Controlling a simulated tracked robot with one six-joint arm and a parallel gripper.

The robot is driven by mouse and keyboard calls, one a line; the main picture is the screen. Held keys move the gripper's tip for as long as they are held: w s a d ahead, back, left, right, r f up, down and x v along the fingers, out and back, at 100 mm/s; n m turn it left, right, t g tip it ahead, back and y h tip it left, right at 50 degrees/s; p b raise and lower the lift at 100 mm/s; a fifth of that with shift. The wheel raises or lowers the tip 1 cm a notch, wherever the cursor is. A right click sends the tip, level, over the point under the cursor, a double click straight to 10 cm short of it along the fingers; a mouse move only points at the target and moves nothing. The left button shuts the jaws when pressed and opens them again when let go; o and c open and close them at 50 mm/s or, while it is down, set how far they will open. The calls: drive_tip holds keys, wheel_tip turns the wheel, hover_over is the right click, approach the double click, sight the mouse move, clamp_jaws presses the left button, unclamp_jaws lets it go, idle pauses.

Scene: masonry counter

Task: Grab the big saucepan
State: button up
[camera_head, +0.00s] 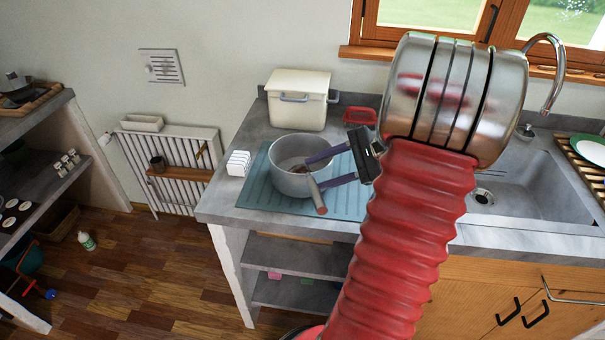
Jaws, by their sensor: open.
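The big saucepan (285,182) is a grey metal pot standing on a teal mat (250,199) on the counter, left of the sink. Its handle, with a reddish end (321,210), points towards the front. Something small and brown shows inside the pot, too small to tell. My gripper (308,171) is open, coming from the right. One finger reaches across the pot's far right rim and the other lies near the handle on the right side. I cannot tell whether either finger touches the pot. My red arm hides the counter to the right.
A cream box (298,101) stands behind the pot, with a red item (359,115) beside it. A small white rack (238,163) stands to the left. The sink (535,185) is right of my arm.

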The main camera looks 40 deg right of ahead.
sight(287, 180)
drive_tip(key=shift+x, duration=1.3)
drive_tip(key=shift+w+d+x, duration=0.1)
drive_tip(key=shift+d+x, duration=0.05)
drive_tip(key=shift+x, duration=1.15)
drive_tip(key=shift+w+d+x, duration=0.1)
drive_tip(key=shift+w+x, duration=0.05)
drive_tip(key=shift+x, duration=1.2)
drive_tip(key=shift+r, duration=0.1)
drive_tip(key=shift+c, duration=0.2)
clamp_jaws()
